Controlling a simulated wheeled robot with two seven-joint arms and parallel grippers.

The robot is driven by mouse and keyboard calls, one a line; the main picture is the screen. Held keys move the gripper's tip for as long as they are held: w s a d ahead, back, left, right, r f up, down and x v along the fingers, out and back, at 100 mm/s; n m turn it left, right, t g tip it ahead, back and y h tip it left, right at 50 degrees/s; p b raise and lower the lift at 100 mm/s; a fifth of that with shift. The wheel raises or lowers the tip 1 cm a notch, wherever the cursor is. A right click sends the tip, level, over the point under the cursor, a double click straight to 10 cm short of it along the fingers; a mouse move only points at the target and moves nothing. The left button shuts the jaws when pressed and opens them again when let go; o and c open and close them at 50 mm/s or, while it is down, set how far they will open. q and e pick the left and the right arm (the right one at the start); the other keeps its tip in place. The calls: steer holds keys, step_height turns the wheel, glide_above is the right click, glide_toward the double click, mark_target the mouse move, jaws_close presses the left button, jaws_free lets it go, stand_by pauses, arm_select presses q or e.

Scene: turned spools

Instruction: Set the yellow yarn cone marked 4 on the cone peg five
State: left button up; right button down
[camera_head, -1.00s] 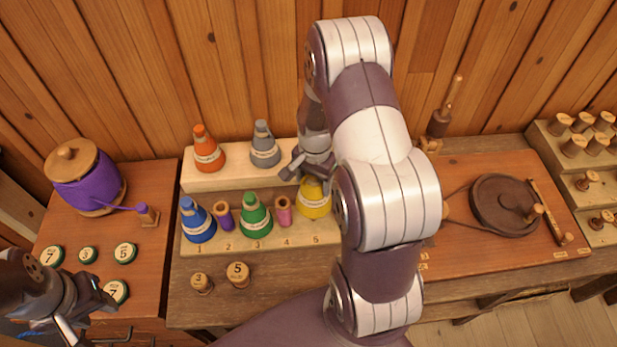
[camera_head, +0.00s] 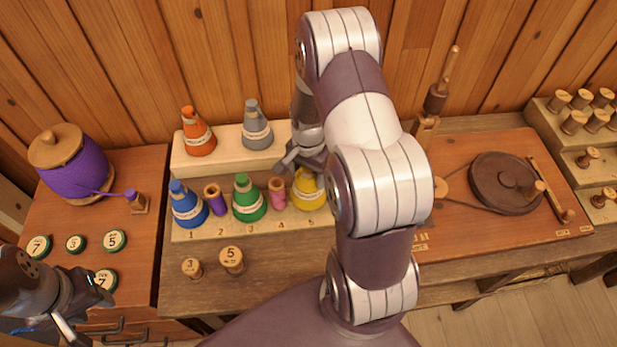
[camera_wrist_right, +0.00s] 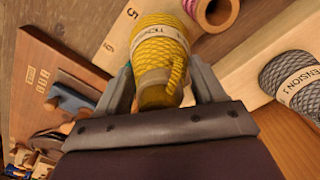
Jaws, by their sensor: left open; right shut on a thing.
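The yellow yarn cone (camera_head: 308,190) is at the right end of the front row, over the place numbered 5 (camera_head: 310,224). My right gripper (camera_head: 303,165) is shut on its upper part from above. In the right wrist view the yellow cone (camera_wrist_right: 160,50) sits between the two fingers of my right gripper (camera_wrist_right: 162,88), with a white "TENSION" band. The cone hides peg five, and I cannot tell whether its base touches the stand (camera_head: 260,228). No mark 4 is readable on it. My left gripper (camera_head: 103,292) is open and empty at the lower left.
A pink spool (camera_head: 277,193), green cone (camera_head: 248,200), purple spool (camera_head: 215,200) and blue cone (camera_head: 187,206) fill the row to the left. Orange (camera_head: 197,133) and grey (camera_head: 256,128) cones stand behind. Two wooden spools (camera_head: 231,260) stand in front. My right arm covers the area to the right.

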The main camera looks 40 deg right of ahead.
steer(key=shift+f+b, duration=0.65)
steer(key=shift+f, duration=0.35)
steer(key=shift+p, duration=0.4)
steer(key=shift+f+b, duration=0.45)
steer(key=shift+f, duration=0.1)
stand_by(0.6)
steer(key=shift+c, duration=2)
jaws_free()
step_height(320, 180, up, 11)
steer(key=p, duration=1)
steer(key=shift+r, duration=0.1)
